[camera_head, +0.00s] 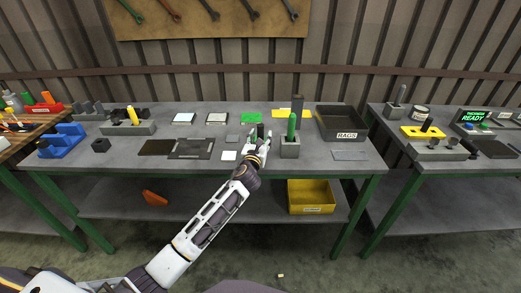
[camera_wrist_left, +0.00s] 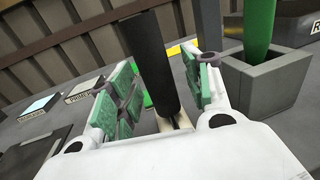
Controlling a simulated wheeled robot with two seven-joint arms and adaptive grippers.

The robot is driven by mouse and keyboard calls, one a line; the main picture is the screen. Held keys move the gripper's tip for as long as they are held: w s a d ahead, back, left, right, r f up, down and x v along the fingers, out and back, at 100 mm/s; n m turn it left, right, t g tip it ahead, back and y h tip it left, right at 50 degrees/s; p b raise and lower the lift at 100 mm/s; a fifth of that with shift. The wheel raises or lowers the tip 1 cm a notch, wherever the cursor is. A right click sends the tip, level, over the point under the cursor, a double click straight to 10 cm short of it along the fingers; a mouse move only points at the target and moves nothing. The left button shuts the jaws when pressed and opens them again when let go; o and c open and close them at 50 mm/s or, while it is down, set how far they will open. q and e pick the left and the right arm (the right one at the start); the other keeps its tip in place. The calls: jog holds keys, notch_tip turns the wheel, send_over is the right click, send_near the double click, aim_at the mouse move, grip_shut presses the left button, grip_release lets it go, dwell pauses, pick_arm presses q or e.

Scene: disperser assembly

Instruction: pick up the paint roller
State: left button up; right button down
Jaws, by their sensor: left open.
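My left gripper (camera_head: 259,140) is over the middle of the grey workbench, left of a grey block holder with an upright green handle (camera_head: 292,124). In the left wrist view its green-padded fingers (camera_wrist_left: 158,100) are open. A dark upright cylinder (camera_wrist_left: 152,62) stands between them, with a visible gap to the left finger; contact on the right side is unclear. It may be the paint roller's handle; its lower end is hidden by the gripper. The green handle in its holder (camera_wrist_left: 265,85) is just right of the right finger. My right gripper is not in view.
A dark bin marked RAGS (camera_head: 342,122) stands at the right of the bench. Flat pads and plates, such as a green pad (camera_head: 251,118), lie behind and left of the gripper. A yellow bin (camera_head: 311,196) sits on the lower shelf.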

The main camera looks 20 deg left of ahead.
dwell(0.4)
pick_arm(q)
grip_shut()
jog(key=shift+r, duration=0.25)
